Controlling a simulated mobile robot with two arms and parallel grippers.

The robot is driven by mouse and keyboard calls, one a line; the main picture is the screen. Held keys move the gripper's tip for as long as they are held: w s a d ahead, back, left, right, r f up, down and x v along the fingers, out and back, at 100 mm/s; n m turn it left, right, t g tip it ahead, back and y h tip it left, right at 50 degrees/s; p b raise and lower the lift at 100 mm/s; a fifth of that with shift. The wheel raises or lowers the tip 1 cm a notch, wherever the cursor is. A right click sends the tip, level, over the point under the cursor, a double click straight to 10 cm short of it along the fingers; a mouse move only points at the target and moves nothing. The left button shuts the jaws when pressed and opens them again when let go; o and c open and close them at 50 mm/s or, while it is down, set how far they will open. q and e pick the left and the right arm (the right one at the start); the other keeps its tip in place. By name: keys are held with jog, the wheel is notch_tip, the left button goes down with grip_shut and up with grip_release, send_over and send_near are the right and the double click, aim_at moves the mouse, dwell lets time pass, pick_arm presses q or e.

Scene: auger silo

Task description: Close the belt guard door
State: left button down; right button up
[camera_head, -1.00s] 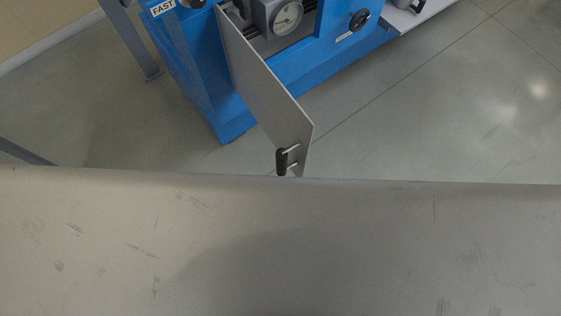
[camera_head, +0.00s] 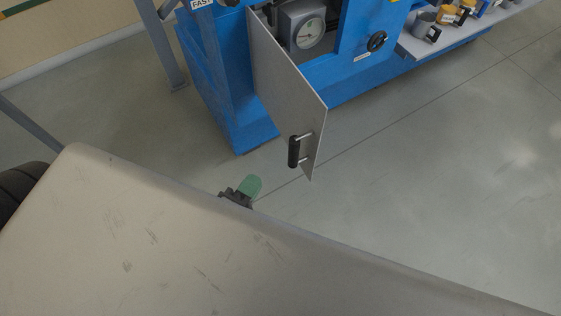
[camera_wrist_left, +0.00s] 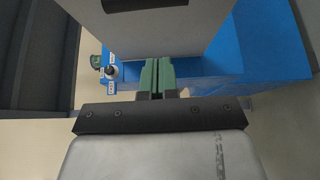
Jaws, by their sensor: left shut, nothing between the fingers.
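The belt guard door (camera_head: 285,95) is a thin grey panel standing open, swung out from the blue machine (camera_head: 225,85) toward me. Its black bar handle (camera_head: 294,152) sits near the free lower edge. My left gripper (camera_head: 250,187) shows its green fingertips just past the edge of my own grey arm, below and left of the handle and apart from it in the picture. In the left wrist view my green fingers (camera_wrist_left: 157,78) are shut and empty. The grey door panel (camera_wrist_left: 170,30) is ahead of them, with a dark handle part (camera_wrist_left: 133,4) at the top edge. My right gripper is not in view.
Behind the open door, a dial gauge (camera_head: 309,34) shows in the machine's opening. A black knob (camera_head: 377,41) is to the right. A grey post (camera_head: 163,45) stands left. The floor right of the door is clear.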

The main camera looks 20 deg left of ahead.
pick_arm(q)
jog(key=w+d+p, duration=0.1)
jog(key=w+d, duration=0.3)
jog(key=w, duration=0.2)
jog(key=shift+w+p, duration=0.4)
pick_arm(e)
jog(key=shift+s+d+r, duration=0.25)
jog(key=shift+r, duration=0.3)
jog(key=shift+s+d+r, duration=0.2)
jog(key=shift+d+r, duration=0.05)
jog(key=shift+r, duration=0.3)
